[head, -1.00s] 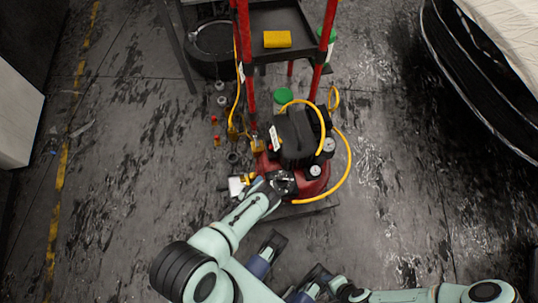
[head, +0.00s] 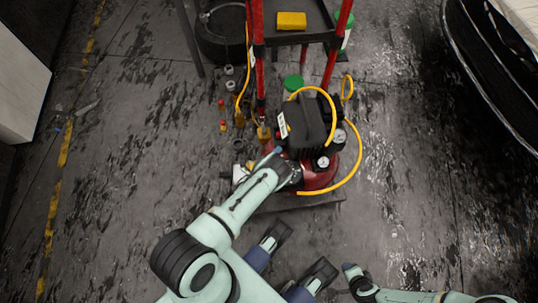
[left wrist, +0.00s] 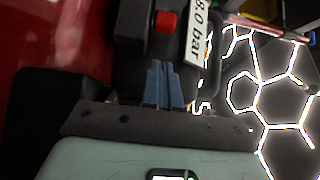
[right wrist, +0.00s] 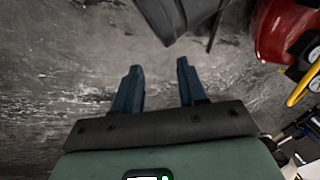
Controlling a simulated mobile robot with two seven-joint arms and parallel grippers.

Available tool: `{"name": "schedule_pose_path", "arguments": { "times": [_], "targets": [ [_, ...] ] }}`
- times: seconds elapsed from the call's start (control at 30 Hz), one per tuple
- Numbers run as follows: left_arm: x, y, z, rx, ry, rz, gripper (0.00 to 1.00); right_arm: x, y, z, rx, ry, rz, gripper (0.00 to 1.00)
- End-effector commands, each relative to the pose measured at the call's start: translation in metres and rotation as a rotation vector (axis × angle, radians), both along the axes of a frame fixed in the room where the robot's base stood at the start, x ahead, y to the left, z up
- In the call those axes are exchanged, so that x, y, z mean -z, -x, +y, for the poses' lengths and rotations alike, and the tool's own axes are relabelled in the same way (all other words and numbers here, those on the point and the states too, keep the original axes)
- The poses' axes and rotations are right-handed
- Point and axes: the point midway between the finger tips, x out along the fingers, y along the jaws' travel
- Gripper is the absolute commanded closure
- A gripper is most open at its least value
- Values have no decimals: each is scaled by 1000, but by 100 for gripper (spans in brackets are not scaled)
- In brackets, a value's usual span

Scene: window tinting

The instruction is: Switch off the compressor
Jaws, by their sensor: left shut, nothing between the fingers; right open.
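The compressor has a red tank (head: 322,181) and a black motor housing (head: 306,135), and stands on the floor at centre in the head view. In the left wrist view its black switch box (left wrist: 130,35) carries a red button (left wrist: 165,22) and a white "8.0 bar" label (left wrist: 196,38); the label also shows in the head view (head: 284,125). My left gripper (left wrist: 166,66) is shut and empty, its tips pointing at the box just below the button. I cannot tell whether they touch it. My right gripper (right wrist: 158,68) is open and empty over the floor, with the red tank (right wrist: 285,30) at upper right.
A yellow hose (head: 357,155) loops around the compressor's right side. A red-legged cart (head: 300,37) with a yellow block (head: 291,21) stands behind it. Small fittings lie on the floor to the left. A black tyre-like ring (head: 222,35) is at the back.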

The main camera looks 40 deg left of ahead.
Motion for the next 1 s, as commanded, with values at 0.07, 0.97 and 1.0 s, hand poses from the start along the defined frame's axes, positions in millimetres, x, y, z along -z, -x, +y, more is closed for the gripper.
{"name": "schedule_pose_path", "arguments": {
  "times": [0.07, 0.97, 1.0],
  "targets": [
    [2, -10, 10, -1, -2, -1, 100, 6, -7, -3, 7, 9, -16, 58],
    [2, -44, 53, -1, -2, -3, 100, 39, 17, -12, 18, 14, 67, 58],
    [2, -47, 57, -1, -1, -2, 100, 43, 21, -12, 19, 13, 83, 58]
  ]
}}
